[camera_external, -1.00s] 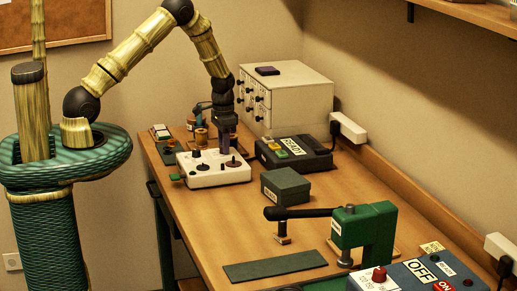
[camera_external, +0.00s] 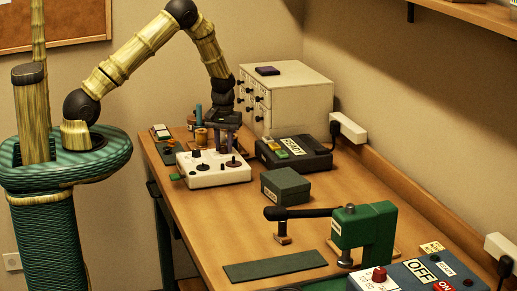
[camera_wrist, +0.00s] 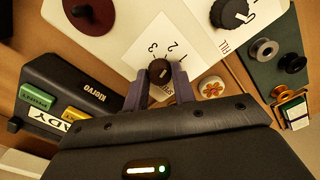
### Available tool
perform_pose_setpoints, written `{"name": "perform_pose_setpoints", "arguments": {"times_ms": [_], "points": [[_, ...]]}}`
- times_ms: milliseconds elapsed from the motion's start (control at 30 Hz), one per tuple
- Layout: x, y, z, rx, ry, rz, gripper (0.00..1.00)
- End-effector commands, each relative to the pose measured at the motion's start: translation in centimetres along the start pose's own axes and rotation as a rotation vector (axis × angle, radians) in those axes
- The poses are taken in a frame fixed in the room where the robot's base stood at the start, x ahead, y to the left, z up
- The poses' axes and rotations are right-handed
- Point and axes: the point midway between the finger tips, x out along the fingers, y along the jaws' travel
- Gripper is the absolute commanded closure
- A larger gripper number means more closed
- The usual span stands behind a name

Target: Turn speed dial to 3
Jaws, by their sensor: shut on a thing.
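The white control box (camera_external: 214,177) stands on the table below my gripper. In the wrist view its top plate (camera_wrist: 130,28) carries the printed numbers 1, 2 and 3 in an arc beside a small dark dial (camera_wrist: 159,71). The label at this dial is mostly hidden, with an S showing. My gripper (camera_wrist: 160,80) has its two purple fingers shut on the dial, one on each side. A light mark shows on the dial, but I cannot tell which number it points to. In the external view my gripper (camera_external: 228,147) points straight down over the box.
A second black dial (camera_wrist: 231,12) and a dark red disc (camera_wrist: 89,13) sit on the same box. A black device (camera_external: 293,154) with coloured buttons stands close by on the right. Spools (camera_wrist: 263,51) lie on a dark mat. A green box (camera_external: 286,187) is nearer the front.

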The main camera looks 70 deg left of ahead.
Motion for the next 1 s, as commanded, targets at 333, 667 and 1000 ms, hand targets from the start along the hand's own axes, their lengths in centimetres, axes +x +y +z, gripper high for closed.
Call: {"name": "perform_pose_setpoints", "arguments": {"times_ms": [333, 667, 1000], "points": [[-0.29, 0.13, -0.15, -0.33, 0.005, 0.004, 0.97], [-0.31, 0.13, -0.15, -0.633, 0.004, 0.005, 0.97], [-0.24, 0.11, -0.18, -0.84, 0.004, 0.005, 0.97]]}}
